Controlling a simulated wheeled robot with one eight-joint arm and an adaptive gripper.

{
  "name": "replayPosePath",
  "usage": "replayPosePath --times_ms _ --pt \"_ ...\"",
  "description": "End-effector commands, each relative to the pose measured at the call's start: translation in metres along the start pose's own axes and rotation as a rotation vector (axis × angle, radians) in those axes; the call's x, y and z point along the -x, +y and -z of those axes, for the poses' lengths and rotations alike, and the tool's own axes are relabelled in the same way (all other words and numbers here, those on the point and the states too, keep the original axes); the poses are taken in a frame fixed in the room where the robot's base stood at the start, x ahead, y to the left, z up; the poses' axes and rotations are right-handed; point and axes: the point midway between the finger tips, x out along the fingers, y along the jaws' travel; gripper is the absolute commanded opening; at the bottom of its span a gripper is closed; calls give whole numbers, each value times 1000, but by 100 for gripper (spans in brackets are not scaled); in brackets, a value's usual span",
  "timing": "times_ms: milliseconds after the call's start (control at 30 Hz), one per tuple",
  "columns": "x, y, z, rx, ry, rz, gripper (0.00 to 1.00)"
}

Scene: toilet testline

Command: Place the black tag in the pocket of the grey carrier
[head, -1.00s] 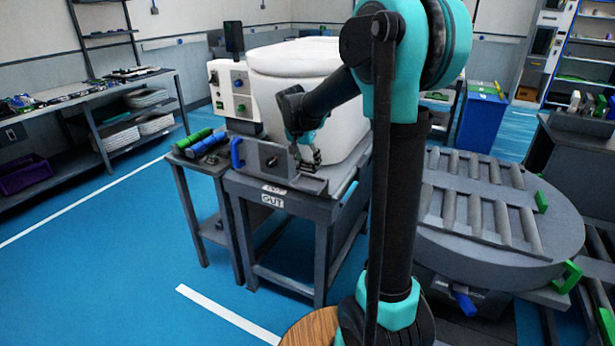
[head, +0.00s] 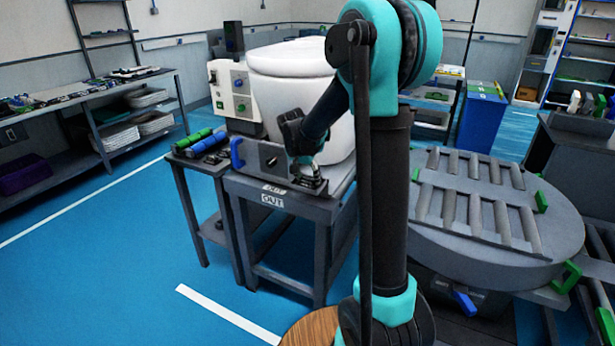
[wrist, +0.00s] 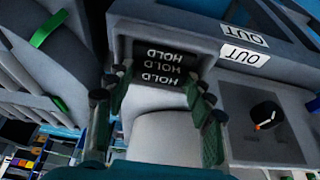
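Black tags (wrist: 160,66) marked HOLD lie as a small overlapping stack in a grey holder, below my gripper in the wrist view. My gripper (wrist: 160,88) is open, with its fingers on the left and right of the stack; I cannot tell whether they touch it. In the head view my gripper (head: 304,170) is low over a dark holder (head: 310,186) at the front right of the OUT table, and hides part of it. I cannot make out the grey carrier or its pocket for certain.
A grey box with a black knob (head: 261,158) and blue handle stands left of my gripper. A white toilet (head: 295,85) stands close behind. A grey round table (head: 480,215) with slats and green handles is to the right. Blue floor is open in front.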

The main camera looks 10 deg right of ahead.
Motion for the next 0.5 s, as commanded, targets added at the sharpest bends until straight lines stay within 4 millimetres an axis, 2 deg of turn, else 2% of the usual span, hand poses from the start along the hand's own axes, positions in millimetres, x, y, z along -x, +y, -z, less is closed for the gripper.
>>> replayPosePath --times_ms 33,100,133,500 --pt "0 0 0 0 0 0 62" --pt "0 0 0 0 0 0 70" --pt "0 0 0 0 0 0 71" --pt "4 0 1 0 0 0 71"
